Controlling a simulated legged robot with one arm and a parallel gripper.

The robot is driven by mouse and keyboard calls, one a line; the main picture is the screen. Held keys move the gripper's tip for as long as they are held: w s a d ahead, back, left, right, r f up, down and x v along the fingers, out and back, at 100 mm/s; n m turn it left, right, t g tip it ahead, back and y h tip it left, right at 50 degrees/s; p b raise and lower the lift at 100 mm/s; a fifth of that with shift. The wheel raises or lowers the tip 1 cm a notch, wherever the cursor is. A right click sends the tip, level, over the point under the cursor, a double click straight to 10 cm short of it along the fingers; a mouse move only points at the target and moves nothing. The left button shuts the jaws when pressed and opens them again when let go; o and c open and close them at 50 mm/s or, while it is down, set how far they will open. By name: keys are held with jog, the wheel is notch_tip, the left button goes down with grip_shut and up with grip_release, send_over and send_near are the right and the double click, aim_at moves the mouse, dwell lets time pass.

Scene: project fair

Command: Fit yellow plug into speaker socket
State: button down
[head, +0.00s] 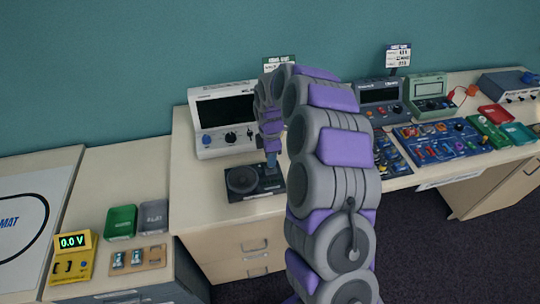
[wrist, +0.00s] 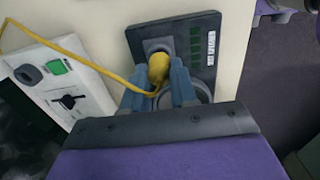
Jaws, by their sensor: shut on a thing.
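The yellow plug (wrist: 158,69) is held between the grey-blue fingers of my gripper (wrist: 160,80) in the wrist view. Its yellow cord (wrist: 93,68) runs off to the upper left. The plug is over the grey socket (wrist: 155,45) on the dark speaker board (wrist: 208,30); whether it is in the socket I cannot tell. The round speaker is partly hidden by the fingers. In the head view the speaker board (head: 242,180) lies on the bench, and my gripper (head: 271,159) points down at its right part; the plug is hidden there.
A white instrument (head: 224,115) with a dark screen and knobs stands behind the speaker board. Several boards and instruments (head: 430,95) lie to the right. A yellow meter (head: 73,258) reads 0.0 V, near green and grey trays (head: 121,220). The bench left of the speaker board is clear.

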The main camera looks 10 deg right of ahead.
jog(key=shift+f, duration=0.7)
dwell(0.6)
jog(key=c, duration=0.8)
grip_release()
jog(key=shift+o, duration=0.2)
jog(key=o, duration=0.4)
jog(key=shift+r, duration=0.1)
jog(key=shift+r+p, duration=1.8)
jog(key=shift+r, duration=2.1)
